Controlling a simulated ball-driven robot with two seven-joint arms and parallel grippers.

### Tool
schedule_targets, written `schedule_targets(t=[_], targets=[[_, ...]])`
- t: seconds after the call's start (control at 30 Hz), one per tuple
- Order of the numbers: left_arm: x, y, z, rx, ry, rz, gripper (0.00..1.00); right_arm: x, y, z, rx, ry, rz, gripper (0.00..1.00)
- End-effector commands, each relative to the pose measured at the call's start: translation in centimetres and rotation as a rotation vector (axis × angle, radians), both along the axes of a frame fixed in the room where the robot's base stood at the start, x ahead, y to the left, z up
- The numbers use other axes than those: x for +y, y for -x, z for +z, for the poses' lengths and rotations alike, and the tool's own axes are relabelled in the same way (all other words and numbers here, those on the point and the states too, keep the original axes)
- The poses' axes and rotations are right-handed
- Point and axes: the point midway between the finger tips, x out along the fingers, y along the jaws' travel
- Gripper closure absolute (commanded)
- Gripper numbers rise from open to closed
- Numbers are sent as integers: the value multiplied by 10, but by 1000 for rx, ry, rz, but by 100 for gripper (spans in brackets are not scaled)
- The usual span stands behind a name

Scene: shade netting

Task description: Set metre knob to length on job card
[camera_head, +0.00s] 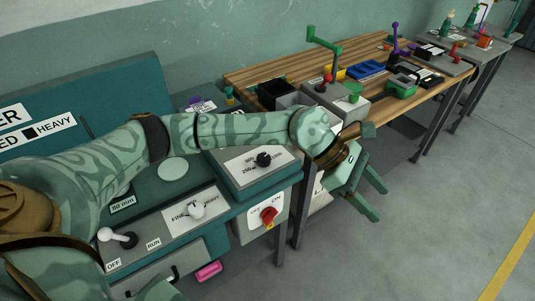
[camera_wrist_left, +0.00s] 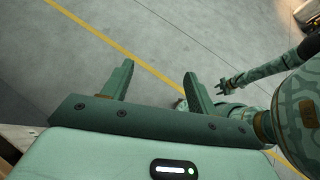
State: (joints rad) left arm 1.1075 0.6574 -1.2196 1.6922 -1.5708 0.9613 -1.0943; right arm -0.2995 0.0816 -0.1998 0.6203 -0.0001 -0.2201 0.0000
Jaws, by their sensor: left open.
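A black knob (camera_head: 264,160) sits on a white printed plate on the sloping teal box; its lettering is too small to read surely, so I cannot confirm it is the metre knob. My left arm reaches across the machine just behind this knob. My left gripper (camera_head: 378,203) is open and empty, beyond the box's right side, over the floor gap and apart from the knob. Its two spread fingers also show in the left wrist view (camera_wrist_left: 158,70). A patterned arm with a small dark gripper (camera_wrist_left: 223,88), apparently my right, shows there. I cannot make out a job card.
A wooden bench (camera_head: 400,115) with boxes and cranks stands to the right. Open floor (camera_head: 460,200) lies right of it.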

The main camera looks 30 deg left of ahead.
Motion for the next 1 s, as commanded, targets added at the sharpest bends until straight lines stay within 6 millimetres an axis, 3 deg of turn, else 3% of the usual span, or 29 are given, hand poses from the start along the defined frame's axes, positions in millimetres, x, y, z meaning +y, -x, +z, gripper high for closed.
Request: schedule_targets(t=[0.03, 0.1, 0.2, 0.3, 0.33, 0.43, 0.57, 1.0], targets=[[46, -24, -4, -57, -202, -29, 41, 0, 0, 0, 0, 0, 0, 64], [114, -46, -4, -76, -464, -49, 41, 0, 0, 0, 0, 0, 0, 64], [202, -65, 16, -45, -742, -23, 41, 0, 0, 0, 0, 0, 0, 64], [262, -69, 40, 11, -905, 27, 41, 0, 0, 0, 0, 0, 0, 64], [273, -69, 46, 25, -935, 38, 41, 0, 0, 0, 0, 0, 0, 64], [296, -67, 56, 58, -990, 63, 41, 1, 0, -1, 0, -1, 0, 64], [300, -66, 44, 69, -1002, 66, 41, 1, 2, -5, 5, -2, 0, 64], [298, -66, -64, 70, -999, 63, 41, 2, 15, -39, 35, -3, -1, 64]])
